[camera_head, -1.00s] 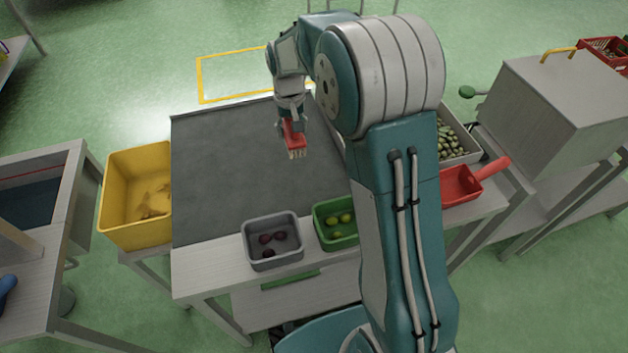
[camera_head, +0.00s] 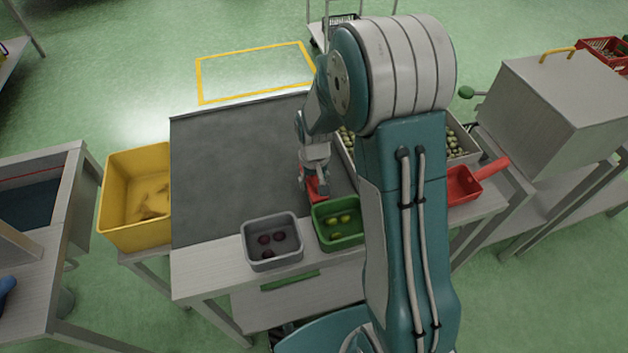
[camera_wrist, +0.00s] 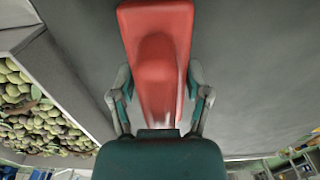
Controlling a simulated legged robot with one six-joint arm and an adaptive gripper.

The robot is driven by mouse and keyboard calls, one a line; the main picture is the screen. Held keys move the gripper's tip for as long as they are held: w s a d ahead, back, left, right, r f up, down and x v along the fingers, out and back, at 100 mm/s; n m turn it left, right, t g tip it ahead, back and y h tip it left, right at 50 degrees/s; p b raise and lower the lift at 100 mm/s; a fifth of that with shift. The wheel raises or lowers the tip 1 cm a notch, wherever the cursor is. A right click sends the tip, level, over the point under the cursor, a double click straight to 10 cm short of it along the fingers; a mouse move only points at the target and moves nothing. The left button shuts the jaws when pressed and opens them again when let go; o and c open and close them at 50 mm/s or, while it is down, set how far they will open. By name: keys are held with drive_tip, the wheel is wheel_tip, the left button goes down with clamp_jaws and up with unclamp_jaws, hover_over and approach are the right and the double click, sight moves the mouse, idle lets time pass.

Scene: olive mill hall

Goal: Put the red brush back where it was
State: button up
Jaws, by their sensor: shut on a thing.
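The red brush (camera_head: 318,188) is in my gripper (camera_head: 314,180), low over the right front part of the dark grey mat (camera_head: 230,150), just behind the green bin. In the wrist view the red brush (camera_wrist: 158,60) lies between the two fingers of my gripper (camera_wrist: 160,95), which are shut on it. Its bristles are hidden in both views. I cannot tell whether the brush touches the mat.
A yellow crate (camera_head: 112,215) is at left, a red scoop (camera_head: 465,187) at right. A tray of olives (camera_wrist: 25,45) lies beside the mat.

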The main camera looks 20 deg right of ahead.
drive_tip(key=shift+f, duration=0.1)
drive_tip(key=o, duration=1.3)
drive_tip(key=shift+o, duration=0.2)
wheel_tip(320, 180, up, 12)
drive_tip(key=shift+r, duration=0.15)
drive_tip(key=s+r+t, duration=0.2)
drive_tip(key=s+r, duration=0.5)
drive_tip(key=s, duration=0.3)
drive_tip(key=s+r+t, duration=0.3)
drive_tip(key=s+r, duration=0.4)
drive_tip(key=s, duration=0.3)
drive_tip(key=shift+s+t, duration=0.3)
drive_tip(key=shift+s, duration=0.05)
